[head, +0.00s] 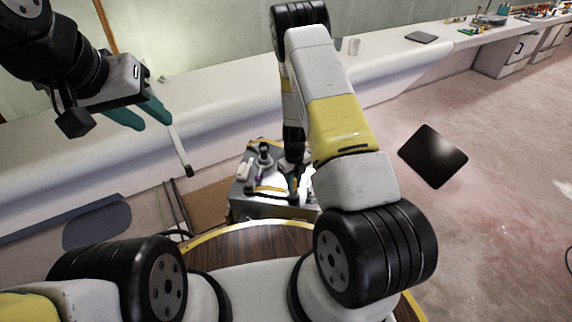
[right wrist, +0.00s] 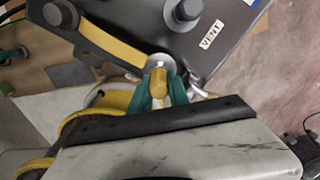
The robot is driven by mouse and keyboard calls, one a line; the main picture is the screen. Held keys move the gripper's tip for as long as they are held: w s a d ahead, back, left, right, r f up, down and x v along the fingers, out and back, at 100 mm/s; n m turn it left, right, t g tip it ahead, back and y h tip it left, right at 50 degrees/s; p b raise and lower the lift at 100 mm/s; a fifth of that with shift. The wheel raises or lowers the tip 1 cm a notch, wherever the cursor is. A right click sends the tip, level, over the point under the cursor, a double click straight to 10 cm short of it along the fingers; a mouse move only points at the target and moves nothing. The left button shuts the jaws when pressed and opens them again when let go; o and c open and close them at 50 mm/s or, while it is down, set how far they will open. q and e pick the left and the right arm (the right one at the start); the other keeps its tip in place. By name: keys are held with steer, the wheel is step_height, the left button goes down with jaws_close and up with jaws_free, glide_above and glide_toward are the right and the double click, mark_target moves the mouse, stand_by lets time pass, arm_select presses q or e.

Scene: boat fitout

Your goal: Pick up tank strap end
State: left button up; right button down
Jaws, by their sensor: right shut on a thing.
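The grey tank (head: 270,210) stands low in front of me in the head view, with yellow strapping and dark fittings on top. In the right wrist view the tank (right wrist: 228,62) carries a VENT label, and a yellow strap (right wrist: 115,42) runs along its edge. My right gripper (head: 293,188) reaches down to the tank. In the right wrist view its green fingers (right wrist: 160,98) are shut on the yellow tank strap end (right wrist: 158,82), beside a round metal fitting. My left gripper (head: 148,114) is raised at upper left, its teal fingers apart.
A pale rod with a dark tip (head: 181,150) shows beside my left gripper; I cannot tell whether they touch. A long white bench (head: 230,85) runs behind. A black panel (head: 433,156) lies on the open floor at right. A wooden round surface (head: 250,240) is close below.

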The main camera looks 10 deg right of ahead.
steer(key=shift+w+r, duration=0.1)
steer(key=shift+r, duration=0.8)
steer(key=s+d+r, duration=0.1)
steer(key=s+d, duration=0.2)
steer(key=s, duration=1.3)
steer(key=shift+w+r, duration=0.15)
